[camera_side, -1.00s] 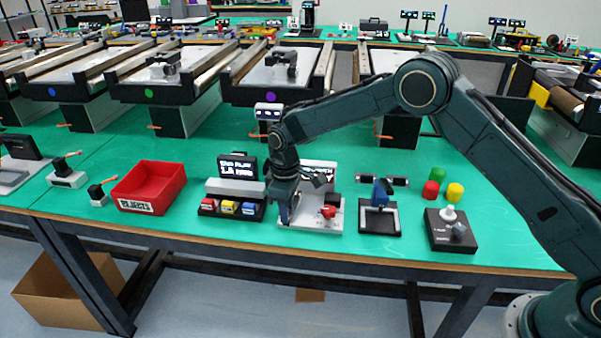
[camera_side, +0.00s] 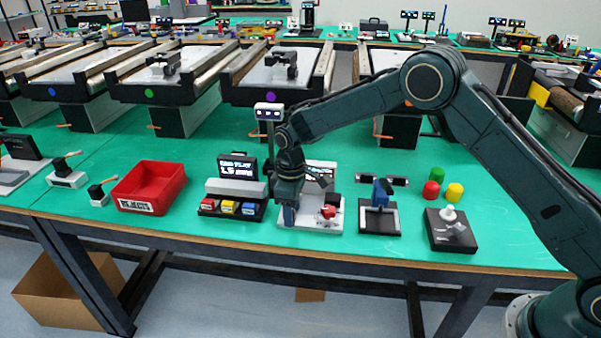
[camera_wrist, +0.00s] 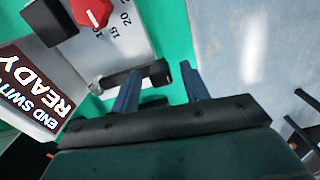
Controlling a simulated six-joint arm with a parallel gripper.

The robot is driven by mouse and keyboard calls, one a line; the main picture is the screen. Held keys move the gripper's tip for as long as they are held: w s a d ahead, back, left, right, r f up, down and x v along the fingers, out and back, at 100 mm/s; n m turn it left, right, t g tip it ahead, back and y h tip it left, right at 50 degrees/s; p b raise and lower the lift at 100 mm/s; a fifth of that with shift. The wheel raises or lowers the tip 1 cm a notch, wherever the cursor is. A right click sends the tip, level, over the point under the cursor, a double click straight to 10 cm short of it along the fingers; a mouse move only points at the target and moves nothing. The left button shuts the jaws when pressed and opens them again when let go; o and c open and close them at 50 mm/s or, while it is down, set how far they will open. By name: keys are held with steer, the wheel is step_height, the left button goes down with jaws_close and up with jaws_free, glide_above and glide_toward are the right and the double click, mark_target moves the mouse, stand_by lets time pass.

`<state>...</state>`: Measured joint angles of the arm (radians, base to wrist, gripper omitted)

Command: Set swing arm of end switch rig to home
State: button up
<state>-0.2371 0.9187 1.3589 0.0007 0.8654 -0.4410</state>
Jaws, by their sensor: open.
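The end switch rig is a white plate (camera_side: 298,222) with a display reading END SWITCH READY (camera_wrist: 40,88). Its red pointer knob (camera_wrist: 91,12) also shows in the side view (camera_side: 328,211). In the wrist view, a scale marked 15 and 20 lies beside the knob. The swing arm (camera_wrist: 112,82) is a dark bar with a thick end. My gripper (camera_wrist: 162,68) is open over the plate's left part, also in the side view (camera_side: 290,216). The bar's thick end appears between its two blue-grey fingers. I cannot tell whether they touch it.
Left of the rig stands a station with small coloured blocks (camera_side: 228,208), then a red bin (camera_side: 148,182). On the right are a black stand with a blue part (camera_side: 381,192), a joystick box (camera_side: 450,236) and coloured cylinders (camera_side: 431,189). The bench front edge is close.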

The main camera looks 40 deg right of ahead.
step_height(320, 180, up, 14)
steer(key=shift+f, duration=0.15)
stand_by(0.5)
stand_by(0.3)
steer(key=s+d+r+m+t, duration=0.15)
steer(key=s+d+r, duration=0.25)
steer(key=s+r, duration=0.45)
steer(key=s+d+r+m+t, duration=0.1)
steer(key=s+d+r+m, duration=0.2)
steer(key=s+d+r, duration=0.35)
steer(key=s+d+f+m+t, duration=0.1)
steer(key=s, duration=1)
steer(key=s+d+f+m+t, duration=0.1)
steer(key=s+m+t, duration=0.1)
steer(key=s, duration=0.9)
steer(key=shift+d, duration=0.4)
